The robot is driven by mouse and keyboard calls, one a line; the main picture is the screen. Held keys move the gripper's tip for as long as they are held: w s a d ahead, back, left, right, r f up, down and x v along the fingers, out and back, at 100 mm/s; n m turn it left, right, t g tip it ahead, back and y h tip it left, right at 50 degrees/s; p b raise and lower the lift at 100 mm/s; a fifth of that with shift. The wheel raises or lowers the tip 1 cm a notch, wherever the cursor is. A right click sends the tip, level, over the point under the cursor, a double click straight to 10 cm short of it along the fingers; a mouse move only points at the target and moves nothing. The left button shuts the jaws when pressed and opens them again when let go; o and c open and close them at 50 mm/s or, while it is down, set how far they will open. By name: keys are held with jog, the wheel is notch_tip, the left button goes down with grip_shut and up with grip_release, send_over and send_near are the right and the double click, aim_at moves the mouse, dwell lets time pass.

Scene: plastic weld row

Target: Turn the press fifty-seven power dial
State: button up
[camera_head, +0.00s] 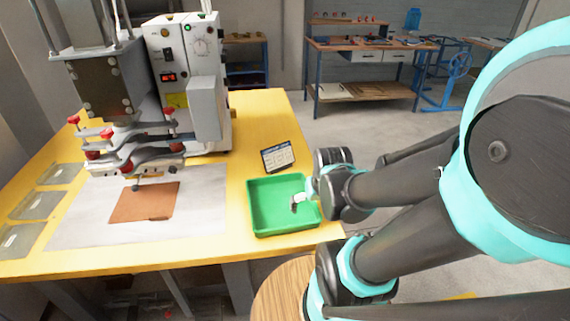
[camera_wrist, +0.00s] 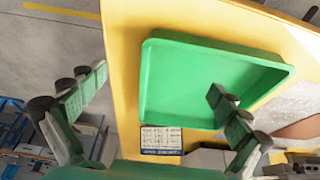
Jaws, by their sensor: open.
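The press (camera_head: 150,90) stands at the back left of the yellow table, with a pale control box. A small round dial (camera_head: 201,47) sits high on the right part of the box's front. I take it for the power dial; its marks and the press number are too small to read. My gripper (camera_head: 299,201) is over the green tray, low and to the right of the press, well apart from the dial. In the wrist view my gripper (camera_wrist: 155,92) shows its two fingers spread wide, with nothing between them. The dial does not show clearly in the wrist view.
The green tray (camera_head: 255,223) is on the table's right side, with a printed card (camera_head: 278,157) behind it. A brown sheet (camera_head: 135,204) lies under the press head. Grey plates (camera_head: 40,205) lie at left. Red knobs (camera_head: 106,132) stick out from the press front.

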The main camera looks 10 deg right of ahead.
jog(key=c, duration=0.7)
jog(key=w+r+n, duration=0.1)
jog(key=w+r+n+h, duration=0.1)
jog(key=w, duration=0.1)
jog(key=w+r+n, duration=0.1)
jog(key=n, duration=0.1)
jog(key=shift+w+d+t+h, duration=0.2)
jog(key=shift+d+t+h, duration=0.1)
jog(key=shift+t, duration=0.1)
jog(key=c, duration=0.3)
jog(key=n+t+y, duration=0.2)
jog(key=n+t, duration=1.1)
jog(key=n, duration=1.7)
send_near(200, 46)
jog(key=w, duration=0.8)
jog(key=shift+w+f, duration=0.1)
jog(key=shift+w, duration=0.05)
